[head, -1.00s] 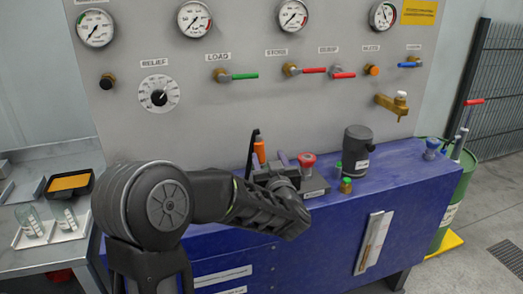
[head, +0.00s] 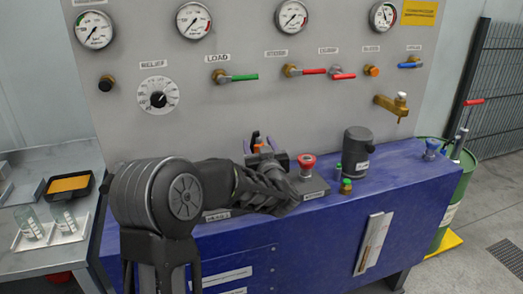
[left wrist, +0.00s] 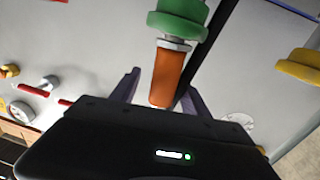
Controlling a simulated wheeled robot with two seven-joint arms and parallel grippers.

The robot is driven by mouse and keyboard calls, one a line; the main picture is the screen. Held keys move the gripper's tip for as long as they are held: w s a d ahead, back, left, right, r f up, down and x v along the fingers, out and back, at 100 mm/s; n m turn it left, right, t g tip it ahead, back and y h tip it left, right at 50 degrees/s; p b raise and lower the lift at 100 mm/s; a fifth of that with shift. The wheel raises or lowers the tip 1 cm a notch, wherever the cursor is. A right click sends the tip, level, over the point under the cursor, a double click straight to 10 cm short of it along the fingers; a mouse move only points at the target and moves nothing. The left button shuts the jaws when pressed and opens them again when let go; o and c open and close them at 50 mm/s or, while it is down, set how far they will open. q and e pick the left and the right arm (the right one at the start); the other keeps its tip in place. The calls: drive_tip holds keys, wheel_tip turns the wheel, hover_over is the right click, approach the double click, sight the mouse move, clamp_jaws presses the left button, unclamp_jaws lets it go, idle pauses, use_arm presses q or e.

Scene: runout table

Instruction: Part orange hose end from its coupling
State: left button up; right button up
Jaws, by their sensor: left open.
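The orange hose end (left wrist: 168,78) shows in the left wrist view, with a metal collar and a green ring coupling (left wrist: 180,22) at its upper end. My left gripper (left wrist: 158,90) is open, one finger on each side of the orange hose end, with visible gaps; I cannot tell whether either finger touches it. A dark bar or hose runs close beside the orange piece, on its right. In the head view my left gripper (head: 264,141) is over the blue bench, and its hand and wrist hide most of the coupling. My right gripper is not in view.
A red knob (head: 306,160) stands just right of the gripper on the blue bench (head: 400,190). Farther right are a dark cylinder (head: 357,150) and a green-capped fitting (head: 346,186). The grey gauge panel (head: 240,110) with valve handles rises behind. A side table (head: 60,160) is at left.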

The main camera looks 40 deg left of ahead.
use_arm(q)
drive_tip(key=shift+x, duration=1)
drive_tip(key=shift+c, duration=0.2)
clamp_jaws()
drive_tip(key=c, duration=0.6)
unclamp_jaws()
clamp_jaws()
drive_tip(key=shift+r, duration=0.1)
idle(0.3)
